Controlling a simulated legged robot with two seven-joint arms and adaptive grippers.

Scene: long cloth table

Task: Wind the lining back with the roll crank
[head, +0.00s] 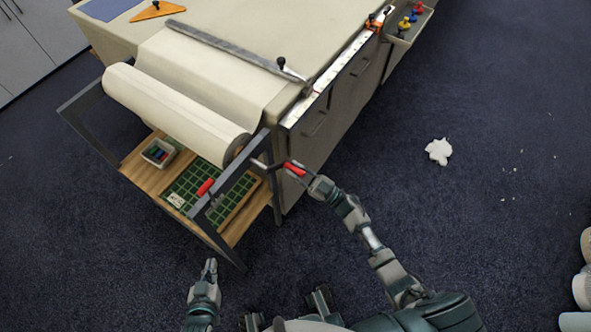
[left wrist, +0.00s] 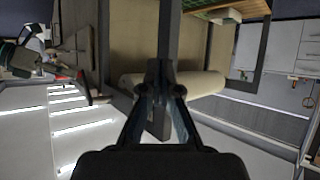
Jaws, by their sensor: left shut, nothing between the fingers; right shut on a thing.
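The cream lining roll (head: 180,112) hangs in a dark metal frame at the table's end; its sheet (head: 205,62) runs up onto the table top. The roll crank's red grip (head: 294,169) sticks out at the roll's right end. My right gripper (head: 304,174) is shut on this grip. My left gripper (head: 210,268) is shut and empty, low in front of the frame and apart from it. In the left wrist view its fingertips (left wrist: 162,72) are together, with part of the roll (left wrist: 200,83) behind them.
A wooden shelf below holds a green grid mat (head: 192,182) and a small bin (head: 158,152). A grey bar (head: 235,50) lies across the sheet. A white crumpled scrap (head: 438,151) lies on the open floor.

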